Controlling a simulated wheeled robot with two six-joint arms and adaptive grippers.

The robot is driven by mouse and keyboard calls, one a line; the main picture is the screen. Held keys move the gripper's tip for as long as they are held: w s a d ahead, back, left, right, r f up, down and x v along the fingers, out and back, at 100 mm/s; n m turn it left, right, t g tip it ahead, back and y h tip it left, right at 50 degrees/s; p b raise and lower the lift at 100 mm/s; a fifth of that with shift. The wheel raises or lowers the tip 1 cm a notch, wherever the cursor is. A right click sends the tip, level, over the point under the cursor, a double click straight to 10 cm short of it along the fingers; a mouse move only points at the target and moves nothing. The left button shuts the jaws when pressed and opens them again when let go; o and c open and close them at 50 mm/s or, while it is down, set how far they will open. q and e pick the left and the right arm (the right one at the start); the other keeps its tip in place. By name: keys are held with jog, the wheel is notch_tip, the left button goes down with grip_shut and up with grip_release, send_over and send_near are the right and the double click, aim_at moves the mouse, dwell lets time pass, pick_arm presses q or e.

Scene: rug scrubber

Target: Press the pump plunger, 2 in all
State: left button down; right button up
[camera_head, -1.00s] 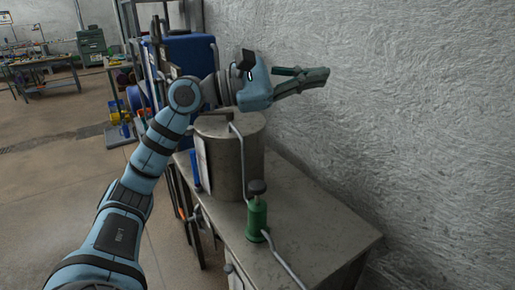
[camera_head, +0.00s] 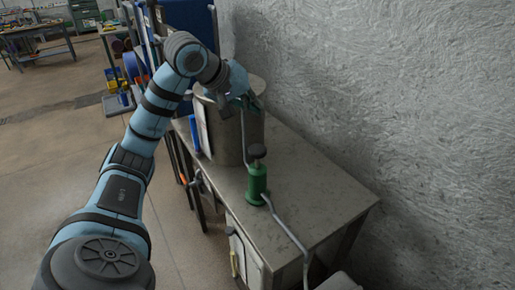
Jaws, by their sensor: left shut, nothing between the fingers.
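The green pump (camera_head: 257,184) stands upright on the bench top in front of a grey metal tank. Its black plunger knob (camera_head: 258,151) sits on top, raised on a short rod above the green body. My left gripper (camera_head: 256,104) is shut and empty. It points down and to the right, in front of the tank's upper part, and shows above the knob in the picture with a gap between them. The arm's wrist hides part of the tank's top. My right gripper is not in view.
The grey tank (camera_head: 233,138) stands behind the pump, with a pipe down its front. A hose (camera_head: 288,232) runs from the pump over the bench's front edge. The bench top (camera_head: 318,193) right of the pump is clear. A rough wall (camera_head: 400,110) rises behind.

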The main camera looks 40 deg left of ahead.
pick_arm(q)
jog(key=b, duration=0.8)
send_over(255, 147)
notch_tip(255, 147, down, 8)
jog(key=shift+f, duration=0.2)
jog(key=shift+f+b, duration=0.25)
jog(key=shift+b, duration=0.1)
dwell(0.5)
jog(key=shift+f, duration=0.4)
jog(key=shift+s+f+b, duration=0.1)
jog(key=shift+f+b, duration=1.45)
jog(key=shift+f, duration=0.35)
dwell(1.4)
jog(key=shift+r, duration=0.15)
jog(key=shift+r+p, duration=2.2)
jog(key=shift+p, duration=0.45)
